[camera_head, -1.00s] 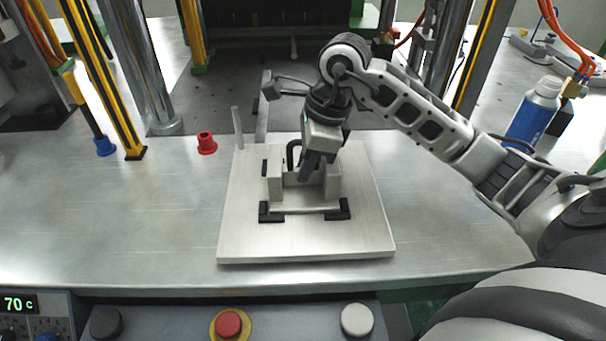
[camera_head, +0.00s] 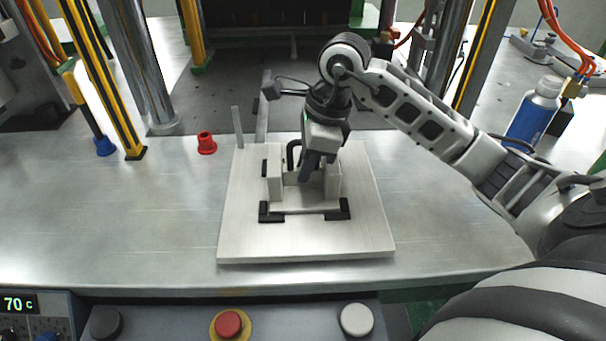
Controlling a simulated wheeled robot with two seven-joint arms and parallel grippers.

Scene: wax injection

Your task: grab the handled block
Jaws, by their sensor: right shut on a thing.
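The handled block (camera_head: 275,188) is a pale metal block with raised sides and a dark handle (camera_head: 291,155). It sits on a light square plate (camera_head: 300,240) in the middle of the table, between black corner brackets. My right gripper (camera_head: 306,172) reaches down from above into the middle of the block and is shut at its handle. The fingers hide part of the handle, so the exact contact is hard to see. The block still rests on the plate. My left gripper does not show.
A red cup-like piece (camera_head: 206,143) stands left of the plate. A blue bottle (camera_head: 532,115) stands at the right. Metal and yellow-black posts (camera_head: 118,90) rise at the back left. A panel with a red button (camera_head: 229,323) runs along the front. The table's left part is clear.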

